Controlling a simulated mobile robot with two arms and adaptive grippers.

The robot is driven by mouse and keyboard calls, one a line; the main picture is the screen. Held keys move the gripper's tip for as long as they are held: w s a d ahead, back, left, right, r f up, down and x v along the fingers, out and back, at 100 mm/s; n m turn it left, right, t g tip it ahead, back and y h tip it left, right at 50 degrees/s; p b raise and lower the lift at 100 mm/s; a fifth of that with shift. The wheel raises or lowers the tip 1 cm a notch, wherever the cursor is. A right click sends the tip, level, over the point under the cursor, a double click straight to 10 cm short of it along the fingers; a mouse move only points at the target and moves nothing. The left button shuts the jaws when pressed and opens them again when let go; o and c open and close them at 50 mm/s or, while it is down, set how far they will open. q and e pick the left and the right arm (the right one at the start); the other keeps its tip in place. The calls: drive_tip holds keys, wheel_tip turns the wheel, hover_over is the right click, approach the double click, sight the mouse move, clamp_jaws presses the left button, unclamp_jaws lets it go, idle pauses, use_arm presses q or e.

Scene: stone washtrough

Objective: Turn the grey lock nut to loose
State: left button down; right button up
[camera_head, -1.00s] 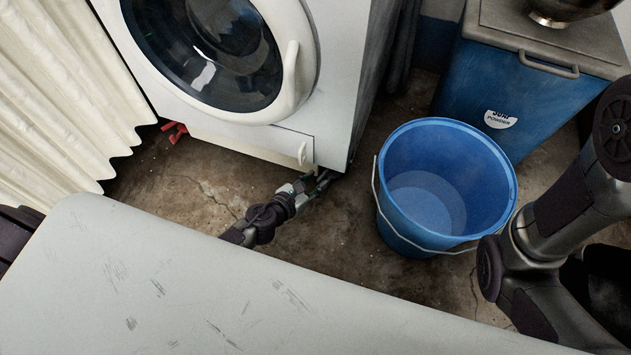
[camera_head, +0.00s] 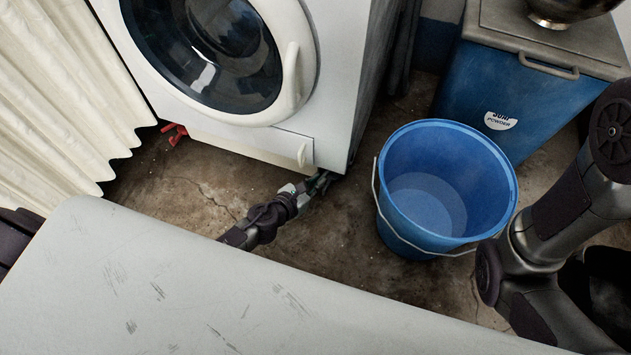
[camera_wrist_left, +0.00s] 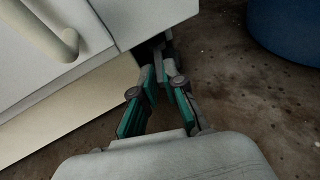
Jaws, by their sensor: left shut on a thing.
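The washing machine (camera_head: 345,70) stands at the back, with a small handled flap (camera_head: 303,152) at its lower front. My left gripper (camera_head: 322,182) reaches low under the machine's front right corner. In the left wrist view its two green-padded fingers (camera_wrist_left: 165,68) converge on a small dark thing (camera_wrist_left: 167,42) under the machine's bottom edge. The gripper is shut on it. This is where the grey lock nut would sit, but it is too dark and too covered by the fingers to make out its shape or position. My right gripper is not in view.
A blue bucket (camera_head: 393,222) with a wire handle stands on the floor right of my left gripper. A blue soap powder bin (camera_head: 455,85) is behind it. A pale scratched surface (camera_head: 150,290) fills the foreground. A red object (camera_head: 174,133) lies by the curtain (camera_head: 60,100).

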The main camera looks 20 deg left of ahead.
use_arm(q)
drive_tip(key=shift+w+a+f+m+g+h+b, duration=0.15)
drive_tip(key=shift+w+a+m+g+h+b, duration=0.15)
drive_tip(key=shift+a+m+h+b, duration=0.35)
drive_tip(key=shift+w+a+m+g+h+b, duration=0.2)
drive_tip(key=shift+m+g+h+b, duration=0.15)
drive_tip(key=shift+m+h, duration=0.3)
drive_tip(key=shift+r, duration=0.2)
drive_tip(key=c, duration=1.2)
unclamp_jaws()
drive_tip(key=shift+s, duration=0.1)
drive_tip(key=shift+c, duration=0.2)
drive_tip(key=v, duration=1.2)
